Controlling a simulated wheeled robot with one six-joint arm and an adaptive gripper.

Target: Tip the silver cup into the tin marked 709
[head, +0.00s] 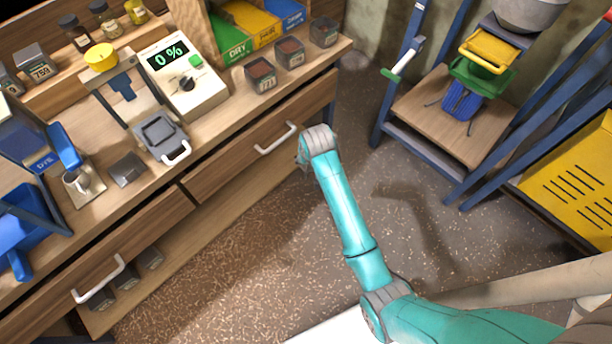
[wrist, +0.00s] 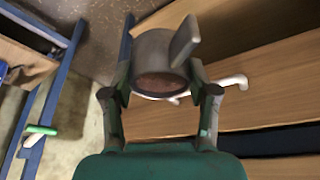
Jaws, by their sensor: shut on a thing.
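In the wrist view my gripper (wrist: 160,105) is shut on a silver cup (wrist: 153,48), with one finger on each side. Reddish-brown material shows in the cup's round opening, and a flat handle sticks up at its upper right. In the head view the gripper and held cup are hidden behind my arm's wrist, in front of the bench drawers. Several square tins with brown contents stand at the bench's right end, including a front tin (head: 261,76), a middle tin (head: 290,53) and a back tin (head: 323,32). I cannot read 709 on any tin.
A meter reading 0 % (head: 190,80), a lidded grey box (head: 160,135) and a drawer handle (head: 276,139) are near. A blue-framed stand (head: 383,115) is right; the floor between is open.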

